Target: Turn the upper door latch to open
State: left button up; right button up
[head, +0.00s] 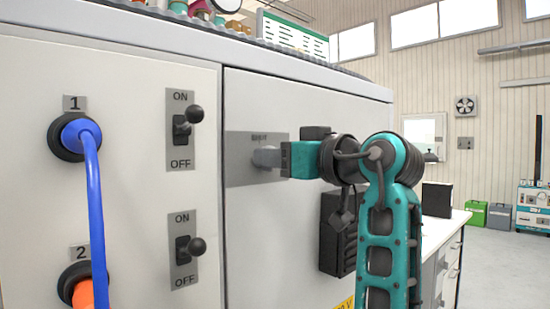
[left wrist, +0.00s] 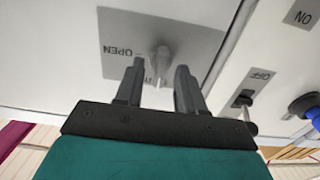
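The upper door latch is a grey handle (head: 266,157) on a grey plate (head: 240,172) on the cabinet door. In the left wrist view the handle (left wrist: 160,60) sticks out from the plate (left wrist: 196,42), which reads OPEN on one side; other lettering is partly hidden behind the handle. My left gripper (head: 284,159) is right at the latch, facing the door. In the left wrist view its two fingers (left wrist: 159,72) are apart, with the handle in the gap between them. I see gaps on both sides of the handle. My right gripper is in neither view.
Left of the door, a panel holds two ON/OFF toggle switches (head: 183,128) (head: 186,249) and a blue cable (head: 94,200) in socket 1. A black box (head: 338,235) sits on the door below my gripper. A white bench (head: 448,232) stands beyond the cabinet.

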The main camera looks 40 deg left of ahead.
pick_arm(q)
jog(key=shift+a, duration=0.4)
jog(key=shift+c, duration=0.3)
grip_shut()
